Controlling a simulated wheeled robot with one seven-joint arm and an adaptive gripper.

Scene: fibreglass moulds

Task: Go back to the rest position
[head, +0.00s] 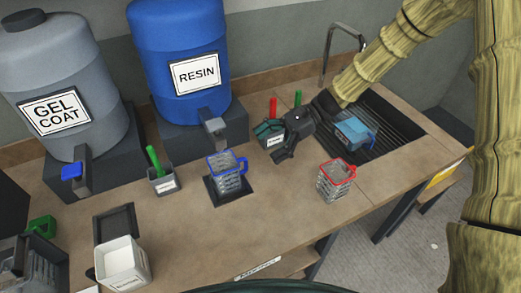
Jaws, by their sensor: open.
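My gripper (284,152) is dark and hangs at the end of my arm, which reaches in from the upper right. It is open, with nothing seen between its fingers. It is over the counter (215,245), just left of the sink (392,128) and in front of a labelled holder (266,131) with a red and a green handle. The gripper hides part of this holder. I cannot tell whether they touch. A red-rimmed clear jug (333,184) stands to the right of and nearer than the gripper, apart from it.
A blue-rimmed jug (228,181) stands on a dark pad under the blue resin drum (180,55). The grey gel coat drum (62,90) is at left. A blue container (355,131) is in the sink beneath my arm. A tall tap (343,28) rises behind. The front middle counter is clear.

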